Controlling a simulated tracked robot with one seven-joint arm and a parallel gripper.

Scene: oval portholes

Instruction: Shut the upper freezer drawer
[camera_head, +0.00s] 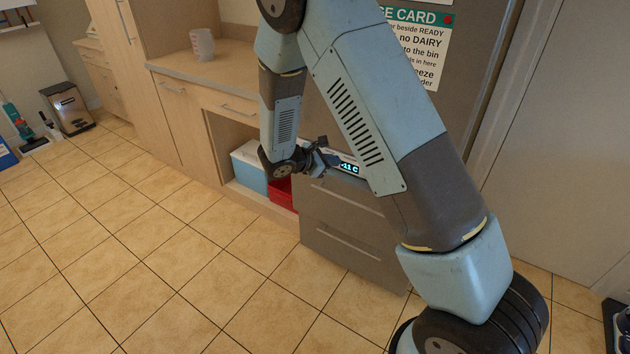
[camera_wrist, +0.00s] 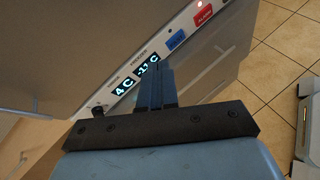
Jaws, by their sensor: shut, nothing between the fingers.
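The freezer's upper drawer (camera_head: 335,201) is a grey front with a long bar handle, low in the grey fridge-freezer in the head view. The lower drawer (camera_head: 345,250) is below it. My arm covers their right part, and I cannot tell how far the upper drawer stands out. My gripper (camera_head: 328,160) is beside the lit display strip (camera_head: 350,168) above the drawers. In the wrist view my gripper (camera_wrist: 153,74) is shut and empty, its dark blue fingers together in front of the display strip (camera_wrist: 170,45). Whether they touch it is unclear.
Left of the freezer, an open cabinet bay holds a pale blue box (camera_head: 250,166) and a red bin (camera_head: 281,192). A measuring jug (camera_head: 202,45) stands on the wooden counter (camera_head: 185,66). A pedal bin (camera_head: 68,108) is at far left. The tiled floor in front is clear.

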